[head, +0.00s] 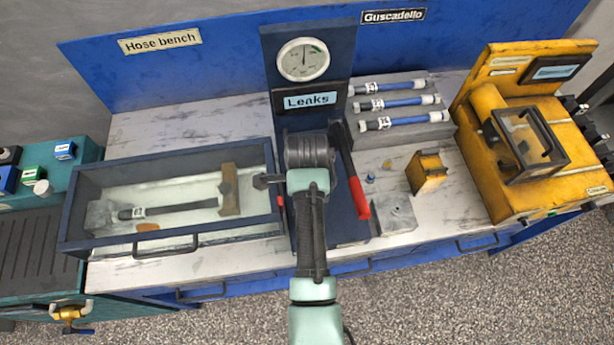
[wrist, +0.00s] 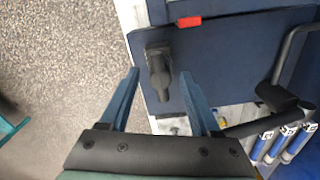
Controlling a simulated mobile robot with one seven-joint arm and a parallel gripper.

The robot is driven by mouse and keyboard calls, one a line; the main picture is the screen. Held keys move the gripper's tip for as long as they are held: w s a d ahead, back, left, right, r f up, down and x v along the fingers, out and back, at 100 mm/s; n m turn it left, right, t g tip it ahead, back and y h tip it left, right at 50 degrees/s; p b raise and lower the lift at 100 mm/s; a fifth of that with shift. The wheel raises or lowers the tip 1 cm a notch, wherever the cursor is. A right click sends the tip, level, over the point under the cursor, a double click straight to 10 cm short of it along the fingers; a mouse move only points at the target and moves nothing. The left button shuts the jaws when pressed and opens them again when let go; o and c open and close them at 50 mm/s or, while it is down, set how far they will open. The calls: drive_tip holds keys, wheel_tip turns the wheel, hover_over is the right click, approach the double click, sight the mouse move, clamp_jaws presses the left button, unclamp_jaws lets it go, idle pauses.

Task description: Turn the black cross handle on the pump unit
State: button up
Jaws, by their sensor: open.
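The pump unit is the dark blue stand with a round gauge and a "Leaks" label (head: 308,101) in the middle of the bench in the head view. In the wrist view, a black handle (wrist: 158,68) with a short crossbar sits against the pump's dark blue plate (wrist: 220,50). It looks like the cross handle. My gripper (wrist: 160,74) is open, its two blue fingers pointing toward the plate. The handle appears between the fingertips; I cannot tell the depth gap. In the head view my arm hides the fingers and the handle.
A red-gripped lever (head: 360,197) stands on the pump's right side. A glass-sided tank (head: 75,226) is close on the left. Several hoses (head: 405,103) lie on a grey rack behind right. A small yellow block (head: 428,172) and a yellow machine (head: 478,172) stand right.

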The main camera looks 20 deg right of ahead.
drive_tip(key=shift+f, duration=0.2)
clamp_jaws()
